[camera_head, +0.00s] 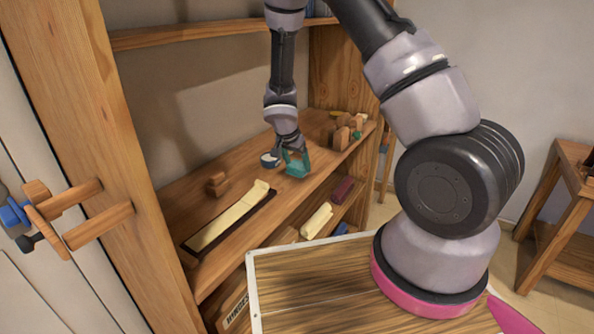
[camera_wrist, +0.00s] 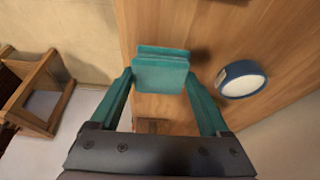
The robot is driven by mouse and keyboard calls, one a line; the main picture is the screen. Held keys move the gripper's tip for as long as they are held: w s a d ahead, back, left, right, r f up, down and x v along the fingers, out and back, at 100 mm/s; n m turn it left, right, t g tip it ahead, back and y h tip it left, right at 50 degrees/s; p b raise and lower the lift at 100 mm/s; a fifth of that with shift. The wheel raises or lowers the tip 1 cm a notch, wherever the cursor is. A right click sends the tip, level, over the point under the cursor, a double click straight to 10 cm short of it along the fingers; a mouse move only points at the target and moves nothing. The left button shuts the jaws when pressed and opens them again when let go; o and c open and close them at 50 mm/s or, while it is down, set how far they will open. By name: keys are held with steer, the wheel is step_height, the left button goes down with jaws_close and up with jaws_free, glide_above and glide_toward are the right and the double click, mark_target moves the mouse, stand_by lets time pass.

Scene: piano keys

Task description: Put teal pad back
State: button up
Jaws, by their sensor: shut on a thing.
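The teal pad (camera_wrist: 160,74) is a small blocky piece, held between the two teal fingers of my gripper (camera_wrist: 161,80) in the wrist view. In the head view the teal pad (camera_head: 298,166) shows at the lower end of my gripper (camera_head: 291,153), at the wooden shelf board (camera_head: 225,226). My gripper is shut on the pad. I cannot tell whether the pad touches the board. A place that the pad belongs to is not clear in either view.
A round blue-rimmed white piece (camera_wrist: 241,79) lies close beside the pad, also in the head view (camera_head: 269,160). A dark tray with cream strips (camera_head: 230,217) and a small wooden block (camera_head: 217,184) lie left. Wooden blocks (camera_head: 345,132) stand at the right end.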

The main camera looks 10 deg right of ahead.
step_height(320, 180, down, 2)
steer(key=shift+f, duration=0.25)
steer(key=o, duration=1.3)
steer(key=shift+r, duration=0.1)
steer(key=v, duration=1.2)
steer(key=s+d+r+y, duration=0.1)
steer(key=s+d+r, duration=0.2)
steer(key=r, duration=0.4)
steer(key=s+d+r+n, duration=0.1)
steer(key=s+d+r, duration=0.15)
steer(key=r, duration=0.35)
steer(key=s+d+r+y, duration=0.1)
steer(key=s+d+r, duration=0.2)
steer(key=r, duration=0.4)
steer(key=s+r+n+t+y, duration=0.3)
steer(key=s+r+t, duration=0.1)
steer(key=s+r, duration=0.7)
steer(key=s+d, duration=0.1)
steer(key=s, duration=0.2)
steer(key=shift+s+n, duration=0.3)
steer(key=shift+s, duration=0.1)
